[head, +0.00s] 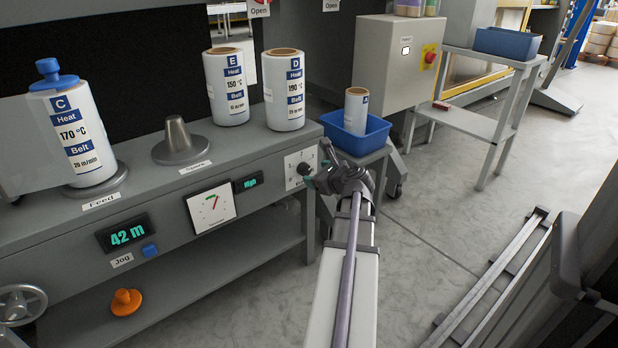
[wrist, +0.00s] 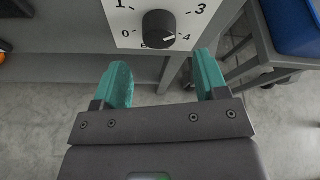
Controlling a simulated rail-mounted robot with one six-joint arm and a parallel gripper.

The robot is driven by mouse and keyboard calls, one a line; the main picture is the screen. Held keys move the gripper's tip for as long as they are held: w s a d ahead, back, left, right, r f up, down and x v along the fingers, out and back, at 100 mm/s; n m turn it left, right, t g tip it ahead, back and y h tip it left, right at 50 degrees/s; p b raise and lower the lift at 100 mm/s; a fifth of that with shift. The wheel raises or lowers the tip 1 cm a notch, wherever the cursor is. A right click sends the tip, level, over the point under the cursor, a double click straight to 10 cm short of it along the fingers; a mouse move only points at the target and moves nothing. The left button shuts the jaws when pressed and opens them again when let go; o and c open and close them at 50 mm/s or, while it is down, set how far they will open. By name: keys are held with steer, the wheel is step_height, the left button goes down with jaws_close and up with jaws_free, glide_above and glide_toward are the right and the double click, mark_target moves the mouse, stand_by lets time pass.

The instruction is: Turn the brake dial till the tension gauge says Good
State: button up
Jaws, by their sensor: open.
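The brake dial (wrist: 158,28) is a black knob on a white plate marked with numbers; its white mark points toward 4 in the wrist view. The dial (head: 304,169) is at the right end of the machine's front in the head view. My gripper (wrist: 162,68) is open, its teal fingers apart and empty, just below and short of the dial. In the head view, my gripper (head: 318,181) is beside the dial plate. The tension gauge (head: 211,207) is a white square face with a needle; the small display (head: 249,182) beside it reads High.
Film rolls C (head: 72,135), E (head: 226,88) and D (head: 284,92) stand on the machine top. A spare spindle (head: 180,143) stands between. A blue bin (head: 352,139) holding a roll is close right of the dial.

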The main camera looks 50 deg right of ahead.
mark_target(307, 172)
steer(key=b+x, duration=0.1)
steer(key=x, duration=0.4)
steer(key=shift+w+d+f, duration=0.1)
steer(key=shift+w, duration=0.15)
steer(key=shift+c, duration=0.3)
steer(key=c, duration=0.8)
steer(key=shift+f+n+h+b, duration=0.15)
steer(key=shift+n+h+b, duration=0.4)
steer(key=shift+n+h, duration=0.4)
steer(key=shift+c, duration=0.2)
steer(key=shift+n+h, duration=0.35)
steer(key=shift+n, duration=0.6)
steer(key=o, duration=0.9)
